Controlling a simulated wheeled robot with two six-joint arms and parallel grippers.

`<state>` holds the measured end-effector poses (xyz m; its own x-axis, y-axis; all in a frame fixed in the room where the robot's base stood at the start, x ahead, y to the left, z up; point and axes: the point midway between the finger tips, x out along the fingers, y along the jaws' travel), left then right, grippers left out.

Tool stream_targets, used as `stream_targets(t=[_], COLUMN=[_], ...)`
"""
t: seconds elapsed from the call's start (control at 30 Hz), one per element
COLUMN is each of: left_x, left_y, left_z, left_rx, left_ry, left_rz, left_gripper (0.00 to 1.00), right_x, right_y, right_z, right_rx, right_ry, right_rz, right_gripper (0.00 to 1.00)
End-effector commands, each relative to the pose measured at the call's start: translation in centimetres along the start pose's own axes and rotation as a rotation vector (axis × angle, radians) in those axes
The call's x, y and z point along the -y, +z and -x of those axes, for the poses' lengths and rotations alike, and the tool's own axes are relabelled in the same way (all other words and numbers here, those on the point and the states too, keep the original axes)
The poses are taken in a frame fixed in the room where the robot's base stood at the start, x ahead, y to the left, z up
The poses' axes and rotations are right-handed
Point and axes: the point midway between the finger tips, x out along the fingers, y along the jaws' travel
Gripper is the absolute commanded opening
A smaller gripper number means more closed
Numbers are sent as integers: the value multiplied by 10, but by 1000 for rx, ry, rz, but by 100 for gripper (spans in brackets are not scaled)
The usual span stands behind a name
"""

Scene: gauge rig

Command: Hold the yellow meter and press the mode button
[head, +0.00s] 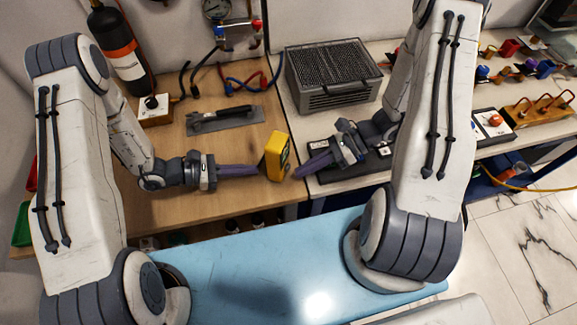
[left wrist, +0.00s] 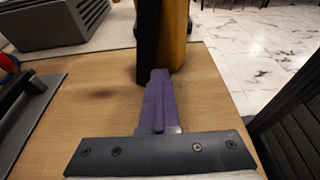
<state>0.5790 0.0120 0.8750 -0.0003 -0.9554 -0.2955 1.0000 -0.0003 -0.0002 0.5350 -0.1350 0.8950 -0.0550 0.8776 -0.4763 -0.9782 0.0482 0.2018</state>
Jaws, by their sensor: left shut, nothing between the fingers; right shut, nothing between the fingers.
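The yellow meter (head: 274,156) stands upright on the wooden table, close to its right edge. Its dark-trimmed face is turned to the right in the head view; I cannot make out the mode button. My left gripper (head: 257,171) is shut and empty, its purple fingertips just left of the meter's side. In the left wrist view the meter (left wrist: 177,35) rises directly beyond the shut left fingertips (left wrist: 159,73); I cannot tell whether they touch. My right gripper (head: 298,176) is shut and empty, its tips just right of the meter's face, with a small gap.
A grey flat plate with a dark handle (head: 222,120) lies behind the left gripper. A grey vented box (head: 332,74) stands on the white bench at the back. A black fire extinguisher (head: 117,45) and a gauge with hoses (head: 217,8) are further back. Bare wood surrounds the meter's left side.

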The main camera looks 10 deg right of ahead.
Motion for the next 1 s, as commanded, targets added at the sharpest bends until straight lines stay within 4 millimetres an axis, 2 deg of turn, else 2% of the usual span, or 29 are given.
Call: stream_targets(t=[0.17, 0.6, 1.0], left_x=[0, 0, 0], left_y=[0, 0, 0], left_z=[0, 0, 0], left_rx=[0, 0, 0], left_ry=[0, 0, 0], left_rz=[0, 0, 0], left_gripper=[0, 0, 0], right_x=[-3, -23, -25], right_y=[-3, -24, -25], right_z=[4, 33, 35], right_rx=[0, 1, 0], right_ry=[-1, -2, 1], right_rz=[-1, -1, 0], right_gripper=[0, 0, 0])
